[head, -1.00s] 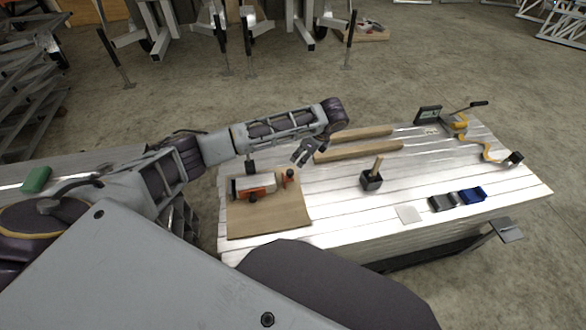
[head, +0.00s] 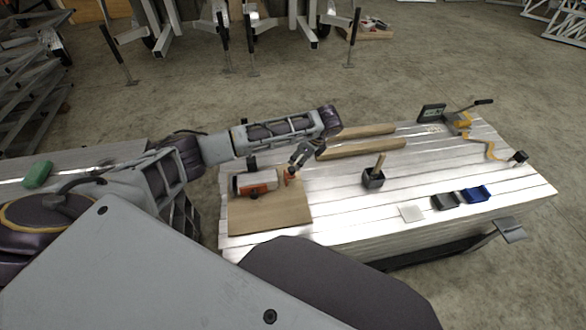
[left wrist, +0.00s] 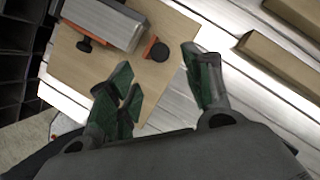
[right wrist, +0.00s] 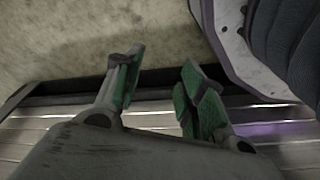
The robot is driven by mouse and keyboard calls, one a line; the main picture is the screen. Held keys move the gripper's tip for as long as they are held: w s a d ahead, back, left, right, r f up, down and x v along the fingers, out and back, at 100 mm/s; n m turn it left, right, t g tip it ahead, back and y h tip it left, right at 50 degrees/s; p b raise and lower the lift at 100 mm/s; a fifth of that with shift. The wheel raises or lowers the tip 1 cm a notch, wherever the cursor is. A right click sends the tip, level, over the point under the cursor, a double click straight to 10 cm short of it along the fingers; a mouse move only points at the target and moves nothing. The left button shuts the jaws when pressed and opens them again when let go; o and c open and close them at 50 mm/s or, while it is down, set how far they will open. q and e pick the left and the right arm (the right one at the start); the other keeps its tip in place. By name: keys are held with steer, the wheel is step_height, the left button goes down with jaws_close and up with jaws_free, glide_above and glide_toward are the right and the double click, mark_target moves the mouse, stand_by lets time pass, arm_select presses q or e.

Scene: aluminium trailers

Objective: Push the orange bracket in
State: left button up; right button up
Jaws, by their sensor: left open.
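The orange bracket (head: 261,191) is on a grey-white box-shaped unit (head: 241,182) on a wooden board at the table's left. My right gripper (right wrist: 162,68) is open and empty, over the table edge.
Two wooden bars (head: 362,149) lie behind and right of the board (head: 270,218). A dark holder (head: 373,179), a blue block (head: 475,194) and a yellow tool (head: 462,120) are farther right. The table's middle front is mostly clear.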

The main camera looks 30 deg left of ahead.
mark_target(292, 168)
arm_select(q)
steer(key=b+x, duration=0.1)
steer(key=x, duration=0.4)
steer(key=shift+a+f, duration=0.1)
steer(key=shift+f, duration=0.3)
steer(key=shift+b+x, duration=0.5)
steer(key=shift+x, duration=1.05)
arm_select(e)
step_height(292, 168, up, 6)
steer(key=w+a, duration=0.1)
steer(key=shift+w+a+g, duration=0.15)
steer(key=shift+a+g, duration=0.15)
steer(key=shift+a, duration=0.1)
arm_select(q)
steer(key=shift+c, duration=0.4)
jaws_close()
